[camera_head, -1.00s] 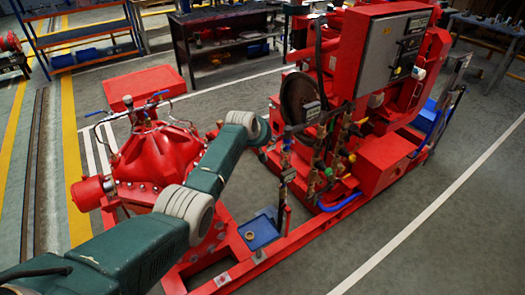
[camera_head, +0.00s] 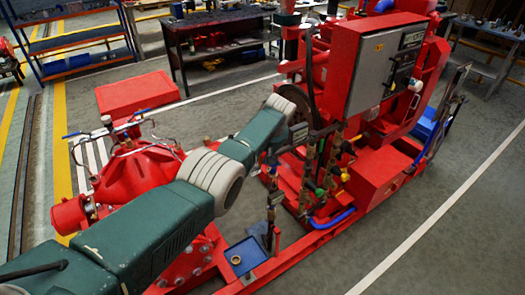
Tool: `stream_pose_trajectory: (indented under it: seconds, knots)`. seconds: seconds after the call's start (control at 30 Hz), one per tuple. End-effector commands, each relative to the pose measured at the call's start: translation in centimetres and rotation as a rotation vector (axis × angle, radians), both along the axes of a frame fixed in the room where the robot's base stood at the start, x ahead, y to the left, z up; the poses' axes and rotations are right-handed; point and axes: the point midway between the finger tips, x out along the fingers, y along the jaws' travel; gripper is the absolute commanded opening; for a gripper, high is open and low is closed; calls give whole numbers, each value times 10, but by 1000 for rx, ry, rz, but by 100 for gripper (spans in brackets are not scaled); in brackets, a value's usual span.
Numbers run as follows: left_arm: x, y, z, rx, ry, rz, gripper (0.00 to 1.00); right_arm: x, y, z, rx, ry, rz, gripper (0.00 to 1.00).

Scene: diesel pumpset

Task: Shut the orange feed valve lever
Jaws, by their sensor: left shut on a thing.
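My left arm reaches in from the lower left to the valve piping on the front of the red pumpset (camera_head: 385,172). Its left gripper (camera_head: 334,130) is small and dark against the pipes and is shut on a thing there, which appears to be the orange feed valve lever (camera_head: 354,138). Only a little orange shows beside the fingers. The lever's angle and the exact contact are too small to tell. Brass valves and upright pipes (camera_head: 310,168) stand just below the gripper. My right gripper is not in view.
A grey control cabinet (camera_head: 383,72) rises behind the valves. A red pump casing (camera_head: 140,175) stands left of the piping, partly behind my arm. A blue tray (camera_head: 258,250) sits low at the front. A dark workbench (camera_head: 215,35) stands behind. The floor at right is clear.

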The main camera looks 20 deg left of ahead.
Motion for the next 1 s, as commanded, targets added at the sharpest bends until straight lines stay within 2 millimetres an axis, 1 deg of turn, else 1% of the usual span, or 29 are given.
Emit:
stream_pose_trajectory:
  seconds: [0.03,0.13,0.47,0.5,0.53,0.57,0.77,0.87,1.0]
  knots:
    - [-4,-1,-4,2,13,0,0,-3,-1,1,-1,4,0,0]
    - [-6,-1,-5,6,19,0,0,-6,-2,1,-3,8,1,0]
    - [-7,-1,-6,6,22,1,0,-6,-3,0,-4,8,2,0]
    - [-7,-1,-6,5,23,1,23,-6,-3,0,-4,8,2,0]
    - [-7,-1,-6,5,23,1,29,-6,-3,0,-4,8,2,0]
    - [-7,-1,-6,5,23,1,32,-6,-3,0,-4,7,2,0]
    - [-5,-1,-4,6,17,0,32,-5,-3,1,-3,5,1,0]
    - [-4,-1,-3,6,14,1,32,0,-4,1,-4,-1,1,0]
    - [-4,-3,3,6,11,0,32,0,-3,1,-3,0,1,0]
